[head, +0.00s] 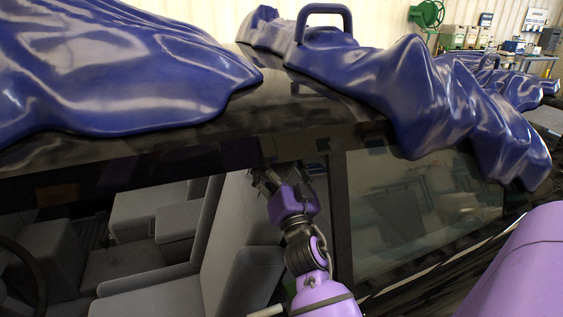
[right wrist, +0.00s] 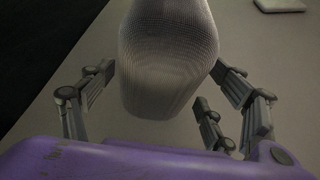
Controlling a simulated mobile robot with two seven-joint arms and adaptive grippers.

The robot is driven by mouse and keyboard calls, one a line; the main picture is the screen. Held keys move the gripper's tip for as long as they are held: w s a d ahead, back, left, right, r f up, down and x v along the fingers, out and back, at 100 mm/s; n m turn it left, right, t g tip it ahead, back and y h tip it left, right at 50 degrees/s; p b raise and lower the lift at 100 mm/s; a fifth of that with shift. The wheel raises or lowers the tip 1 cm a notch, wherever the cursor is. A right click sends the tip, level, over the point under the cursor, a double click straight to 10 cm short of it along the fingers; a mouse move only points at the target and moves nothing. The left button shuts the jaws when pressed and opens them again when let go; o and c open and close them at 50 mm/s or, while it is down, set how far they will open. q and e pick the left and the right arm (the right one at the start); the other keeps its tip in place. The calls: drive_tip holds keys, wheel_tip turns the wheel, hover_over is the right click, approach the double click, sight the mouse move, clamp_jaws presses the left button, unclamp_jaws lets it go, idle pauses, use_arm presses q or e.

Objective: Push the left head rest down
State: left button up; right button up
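In the right wrist view a grey mesh head rest (right wrist: 168,55) stands at the top centre, between the spread fingers of my right gripper (right wrist: 165,68). The fingers lie to either side of it; whether the right-hand tip touches it I cannot tell. In the head view my right gripper (head: 265,180) reaches through the car's side opening at the top of a grey seat back (head: 228,215). The head rest is hard to make out there, in shadow under the roof edge and behind the gripper. My left gripper is not in view.
A dark car roof edge (head: 170,138) runs just above my right gripper, with blue covers (head: 110,75) draped over it. A dark door pillar (head: 340,215) and side window (head: 420,205) stand close on the right. A steering wheel (head: 30,270) shows at lower left.

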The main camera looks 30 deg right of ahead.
sight(278, 173)
drive_tip(key=c, duration=1.1)
drive_tip(key=f+b, duration=0.1)
drive_tip(key=f, duration=0.2)
drive_tip(key=shift+w+a+f+b, duration=0.1)
drive_tip(key=shift+w+a+b, duration=0.05)
drive_tip(key=shift+a+b, duration=0.2)
drive_tip(key=shift+c, duration=0.2)
drive_tip(key=shift+a+f, duration=0.15)
drive_tip(key=shift+f, duration=0.1)
drive_tip(key=shift+r, duration=0.3)
drive_tip(key=o, duration=1.7)
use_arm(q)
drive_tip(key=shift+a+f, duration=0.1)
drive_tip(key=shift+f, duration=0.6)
